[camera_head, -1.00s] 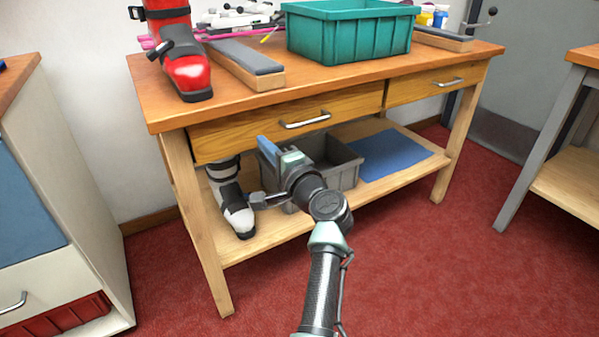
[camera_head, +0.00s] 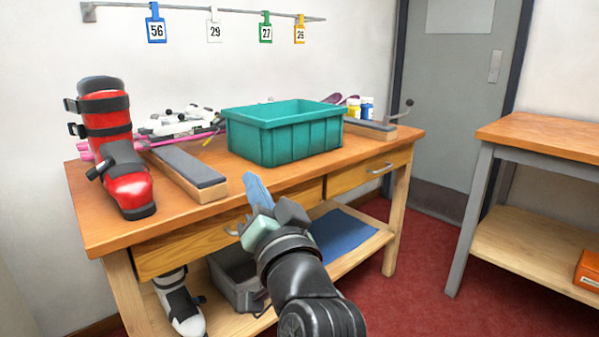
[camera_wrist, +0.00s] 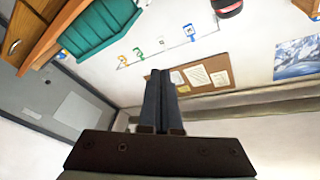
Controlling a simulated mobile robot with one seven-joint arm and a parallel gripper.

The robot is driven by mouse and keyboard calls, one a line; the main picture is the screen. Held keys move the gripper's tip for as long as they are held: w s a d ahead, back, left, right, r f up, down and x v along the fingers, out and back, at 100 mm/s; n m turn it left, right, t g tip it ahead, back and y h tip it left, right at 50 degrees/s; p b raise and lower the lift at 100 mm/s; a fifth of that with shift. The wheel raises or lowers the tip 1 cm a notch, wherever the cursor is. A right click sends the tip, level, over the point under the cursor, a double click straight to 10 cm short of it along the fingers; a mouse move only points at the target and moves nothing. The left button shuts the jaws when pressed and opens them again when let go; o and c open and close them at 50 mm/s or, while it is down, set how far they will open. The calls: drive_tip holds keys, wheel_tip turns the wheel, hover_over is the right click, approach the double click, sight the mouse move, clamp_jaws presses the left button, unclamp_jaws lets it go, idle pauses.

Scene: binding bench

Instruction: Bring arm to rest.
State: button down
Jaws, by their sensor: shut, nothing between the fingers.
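My gripper (camera_head: 258,190) is raised in front of the wooden workbench (camera_head: 110,222) in the head view, at about the height of its top, below the teal bin. Its blue fingers point up and away from me. In the wrist view my gripper's two dark fingers (camera_wrist: 162,98) lie side by side, closed together with nothing held. The wrist view looks toward the wall, tilted, with the teal bin (camera_wrist: 100,28) at upper left. Part of the drawer front and the lower shelf is hidden behind my arm.
On the bench stand a red ski boot (camera_head: 128,185), a teal bin (camera_head: 285,135) and padded blocks (camera_head: 187,168). Below are a grey bin (camera_head: 236,275) and a white boot (camera_head: 180,305). Another table (camera_head: 545,140) stands right; red floor (camera_head: 420,285) lies clear between.

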drive_tip(key=s+d+r+n+t+h+p, duration=0.1)
drive_tip(key=s+d+r+t+h, duration=0.2)
drive_tip(key=s+r, duration=0.45)
drive_tip(key=s+d+r+n+t+h+p, duration=0.1)
drive_tip(key=s+d+r+t+h+p, duration=0.15)
drive_tip(key=s+r, duration=0.5)
drive_tip(key=s+d+r+n+t+h, duration=0.1)
drive_tip(key=s+d+r+t+h, duration=0.15)
drive_tip(key=s+r, duration=0.55)
wheel_tip(320, 180, up, 37)
drive_tip(key=w+p, duration=0.2)
drive_tip(key=p, duration=3.3)
drive_tip(key=shift+w+a+r+t+p, duration=0.15)
drive_tip(key=shift+w+a+t+p, duration=0.15)
drive_tip(key=shift+w+t, duration=0.1)
drive_tip(key=shift+a, duration=0.1)
